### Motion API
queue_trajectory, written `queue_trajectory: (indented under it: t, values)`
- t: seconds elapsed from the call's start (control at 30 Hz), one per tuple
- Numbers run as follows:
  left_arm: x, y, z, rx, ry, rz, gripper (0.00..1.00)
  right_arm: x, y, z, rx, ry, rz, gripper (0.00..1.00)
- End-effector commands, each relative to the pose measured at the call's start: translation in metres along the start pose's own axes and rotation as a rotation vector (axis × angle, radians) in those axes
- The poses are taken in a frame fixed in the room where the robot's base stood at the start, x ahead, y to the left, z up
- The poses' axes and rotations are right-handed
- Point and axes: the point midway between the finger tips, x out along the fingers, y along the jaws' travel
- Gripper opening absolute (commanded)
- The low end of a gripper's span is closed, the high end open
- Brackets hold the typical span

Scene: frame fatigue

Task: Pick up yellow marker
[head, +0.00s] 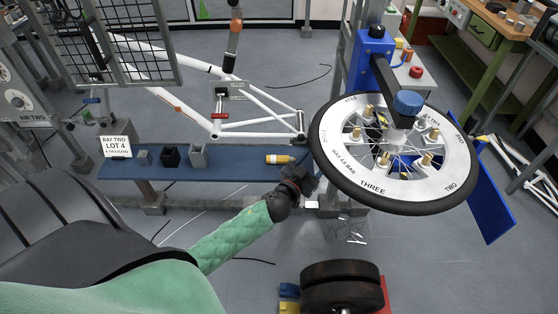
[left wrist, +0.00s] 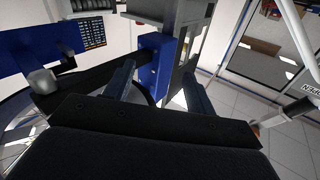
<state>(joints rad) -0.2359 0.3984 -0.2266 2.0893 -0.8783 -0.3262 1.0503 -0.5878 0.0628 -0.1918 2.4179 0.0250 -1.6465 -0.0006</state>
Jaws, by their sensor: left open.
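A yellow marker (head: 279,159) with a pale end lies on the blue bench top (head: 235,168), near its right end. My left gripper (head: 309,166) is just right of the marker in the head view, beside the wheel rim, apart from the marker as far as I can tell. In the left wrist view the two fingers of my left gripper (left wrist: 158,88) stand apart with nothing between them. The marker does not show in that view. My right gripper is not in view.
A large spoked wheel (head: 345,178) with brass pegs stands close right of my left gripper, on a blue stand (head: 371,50). Small dark and grey blocks (head: 171,156) and a "LOT 4" sign (head: 116,146) are on the bench's left. A white bike frame (head: 260,128) stands behind.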

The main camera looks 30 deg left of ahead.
Motion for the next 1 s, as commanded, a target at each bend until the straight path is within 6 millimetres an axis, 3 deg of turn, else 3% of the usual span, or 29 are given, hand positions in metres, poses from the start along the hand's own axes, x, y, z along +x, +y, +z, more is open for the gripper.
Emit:
queue_trajectory:
  t: [0.13, 0.23, 0.37, 0.47, 0.57, 0.67, 0.8, 1.0]
  values:
    - [0.030, 0.010, -0.017, 0.060, 0.133, 0.230, 0.55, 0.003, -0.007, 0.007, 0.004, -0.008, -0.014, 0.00]
    - [0.042, 0.017, -0.017, 0.105, 0.159, 0.405, 0.55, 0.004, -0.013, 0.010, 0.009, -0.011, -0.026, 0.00]
    - [0.053, 0.019, -0.003, 0.172, 0.110, 0.629, 0.55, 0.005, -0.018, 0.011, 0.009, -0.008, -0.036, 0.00]
    - [0.058, 0.009, 0.017, 0.230, 0.007, 0.783, 0.55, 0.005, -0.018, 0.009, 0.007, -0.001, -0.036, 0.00]
    - [0.061, -0.012, 0.042, 0.288, -0.149, 0.904, 0.55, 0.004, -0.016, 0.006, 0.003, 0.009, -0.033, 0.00]
    - [0.062, -0.046, 0.068, 0.342, -0.350, 0.985, 0.55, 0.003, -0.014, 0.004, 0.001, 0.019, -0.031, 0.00]
    - [0.059, -0.109, 0.095, 0.397, -0.653, 1.007, 0.55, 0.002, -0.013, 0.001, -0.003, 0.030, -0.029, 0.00]
    - [0.052, -0.183, 0.110, 0.430, -0.971, 0.941, 0.55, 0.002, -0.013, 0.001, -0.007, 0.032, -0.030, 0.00]
